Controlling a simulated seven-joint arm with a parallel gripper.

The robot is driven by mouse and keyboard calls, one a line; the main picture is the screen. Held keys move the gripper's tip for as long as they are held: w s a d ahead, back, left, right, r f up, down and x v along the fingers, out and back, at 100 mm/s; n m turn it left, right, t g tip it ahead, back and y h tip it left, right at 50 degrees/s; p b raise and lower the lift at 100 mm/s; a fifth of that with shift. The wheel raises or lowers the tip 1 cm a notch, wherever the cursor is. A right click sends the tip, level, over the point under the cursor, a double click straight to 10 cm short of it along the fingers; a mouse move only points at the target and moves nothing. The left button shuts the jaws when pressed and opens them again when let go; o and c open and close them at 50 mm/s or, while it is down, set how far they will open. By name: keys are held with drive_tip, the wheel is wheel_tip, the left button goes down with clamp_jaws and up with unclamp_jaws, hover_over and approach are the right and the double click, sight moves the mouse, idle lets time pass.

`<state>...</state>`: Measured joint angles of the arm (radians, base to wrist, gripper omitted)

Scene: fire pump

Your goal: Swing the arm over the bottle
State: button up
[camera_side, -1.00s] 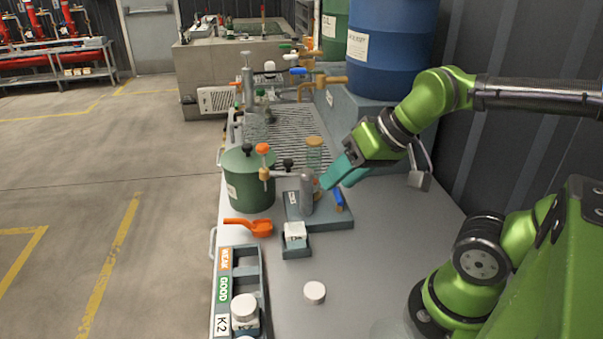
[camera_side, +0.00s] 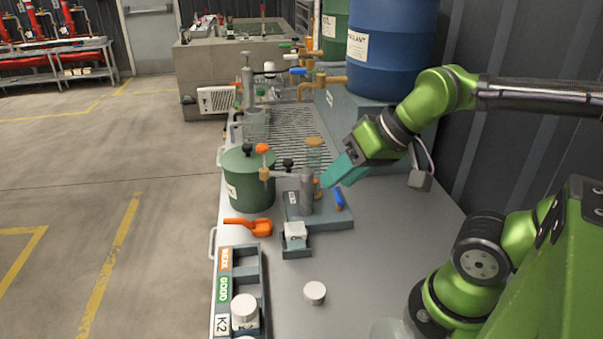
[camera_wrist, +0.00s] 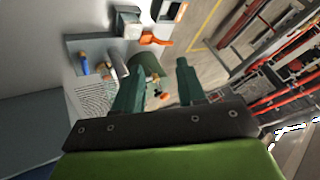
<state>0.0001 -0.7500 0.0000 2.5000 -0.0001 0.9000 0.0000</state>
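A grey post (camera_side: 306,192) stands on a grey base plate (camera_side: 331,220). A short arm (camera_side: 284,174) reaches left from its top, ending in a brass fitting with an orange knob (camera_side: 262,149) by the green pot (camera_side: 249,184). A small white-topped container (camera_side: 294,231), possibly the bottle, sits in a grey holder in front of the post. My gripper (camera_side: 322,183) is just right of the post; contact cannot be told. In the wrist view my gripper (camera_wrist: 158,80) has its teal fingers apart, with nothing clearly held. The post (camera_wrist: 118,64) shows beside the left finger.
A blue handle (camera_side: 339,199) lies on the plate's right side. An orange scoop (camera_side: 248,226) lies left of the holder. A white round cap (camera_side: 315,292) and a labelled rack (camera_side: 224,290) are nearer. A clear jar with an orange-brown top (camera_side: 314,152) stands behind the post.

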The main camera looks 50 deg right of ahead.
drive_tip(key=shift+w+d+r, duration=0.15)
drive_tip(key=shift+w+r, duration=0.15)
drive_tip(key=shift+w, duration=0.1)
drive_tip(key=c, duration=0.5)
drive_tip(key=w+r+n+g, duration=0.1)
drive_tip(key=w, duration=0.1)
drive_tip(key=w+d+r+n, duration=0.1)
drive_tip(key=w, duration=0.2)
drive_tip(key=w+d+r+g, duration=0.1)
drive_tip(key=w, duration=0.1)
drive_tip(key=shift+w+d+n+g, duration=0.15)
drive_tip(key=shift+d+n+g, duration=0.15)
drive_tip(key=shift+n, duration=0.1)
clamp_jaws()
drive_tip(key=w+d+f+n+g+y, duration=0.1)
drive_tip(key=w+d+f+n+y, duration=0.1)
drive_tip(key=w+d, duration=0.6)
drive_tip(key=w+d+f+n+g+y, duration=0.1)
drive_tip(key=w+d+f+n+y, duration=0.2)
drive_tip(key=w+d+n, duration=0.2)
drive_tip(key=w+d, duration=0.3)
drive_tip(key=shift+w+d+f+g, duration=0.25)
drive_tip(key=shift+w+f+g, duration=0.05)
drive_tip(key=shift+w, duration=0.05)
